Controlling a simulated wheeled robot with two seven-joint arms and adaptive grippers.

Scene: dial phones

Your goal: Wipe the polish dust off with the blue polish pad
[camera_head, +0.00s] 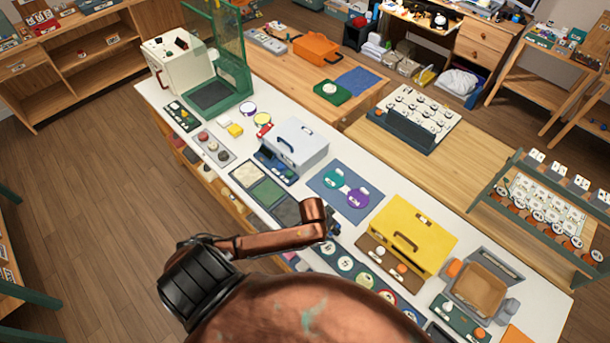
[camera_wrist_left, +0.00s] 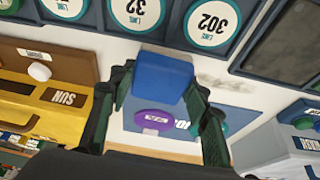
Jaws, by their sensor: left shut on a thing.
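The blue polish pad (camera_wrist_left: 162,76) is a blue block between the dark green fingers of my left gripper (camera_wrist_left: 161,88) in the left wrist view. The gripper is shut on it. A faint grey dust smudge (camera_wrist_left: 211,80) marks the white counter just right of the pad, beside a blue mat. I cannot tell whether the pad touches the counter. In the head view my left arm covers most of the left gripper (camera_head: 333,226), with only a small dark part showing near the counter's middle. My right gripper is not in view.
The blue mat (camera_head: 371,210) holds a teal disc (camera_head: 334,178) and a purple disc (camera_head: 358,194). A yellow box (camera_head: 414,228) and a grey-white box (camera_head: 300,143) stand either side. Round numbered plates (camera_wrist_left: 212,20) line the counter's near side. Dark trays lie close by.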

